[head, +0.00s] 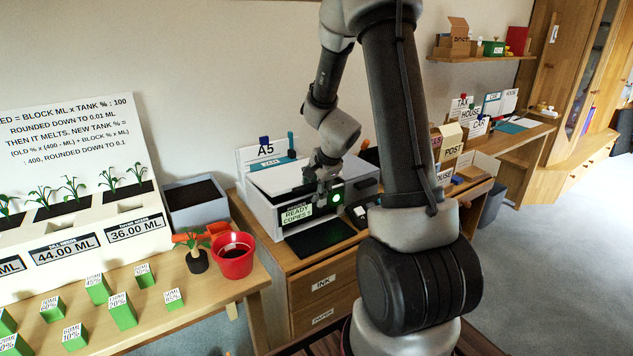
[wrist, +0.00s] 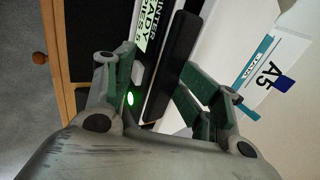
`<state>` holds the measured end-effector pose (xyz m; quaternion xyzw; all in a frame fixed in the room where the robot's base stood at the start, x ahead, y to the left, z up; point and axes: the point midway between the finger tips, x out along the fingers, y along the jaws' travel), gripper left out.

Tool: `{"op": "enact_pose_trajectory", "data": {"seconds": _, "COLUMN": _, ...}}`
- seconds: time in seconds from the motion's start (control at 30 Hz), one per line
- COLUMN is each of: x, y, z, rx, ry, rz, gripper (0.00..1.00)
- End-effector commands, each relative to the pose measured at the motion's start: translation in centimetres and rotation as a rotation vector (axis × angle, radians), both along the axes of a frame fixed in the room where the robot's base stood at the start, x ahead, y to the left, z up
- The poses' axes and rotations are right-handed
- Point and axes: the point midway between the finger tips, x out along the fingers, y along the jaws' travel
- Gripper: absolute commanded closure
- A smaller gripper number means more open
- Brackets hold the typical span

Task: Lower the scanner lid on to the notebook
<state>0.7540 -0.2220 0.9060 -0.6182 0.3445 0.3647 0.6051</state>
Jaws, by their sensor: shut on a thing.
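The scanner is a grey and white machine (head: 263,213) on the wooden cabinet, with a lit display reading READY COPIES (head: 297,213). Its pale top, which looks like the lid (head: 283,179), shows left of my gripper (head: 322,195); its exact tilt is hard to tell. My gripper is at the machine's front. In the wrist view a dark bar (wrist: 173,62), apparently the lid's front edge or handle, runs between the fingers of my gripper (wrist: 160,80), which is shut on it. No notebook can be made out; the lid and my arm hide the glass.
An A5 sign (head: 265,151) stands behind the machine. A dark tray or mat (head: 320,238) lies in front. A red pot (head: 233,256) and a grey bin (head: 195,203) are to the left. My arm hides part of the right side.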

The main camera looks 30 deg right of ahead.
Motion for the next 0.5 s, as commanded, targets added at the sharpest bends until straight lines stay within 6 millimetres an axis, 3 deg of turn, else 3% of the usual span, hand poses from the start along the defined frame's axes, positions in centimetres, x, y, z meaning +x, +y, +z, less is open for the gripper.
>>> {"op": "enact_pose_trajectory", "data": {"seconds": 0.17, "x": -1.5, "y": 0.2, "z": 1.6, "rx": 0.004, "ry": 0.009, "rz": 0.004, "gripper": 0.68}}
{"op": "enact_pose_trajectory", "data": {"seconds": 0.5, "x": -4.8, "y": -0.1, "z": 8.3, "rx": -0.002, "ry": -0.002, "rz": 0.002, "gripper": 0.68}}
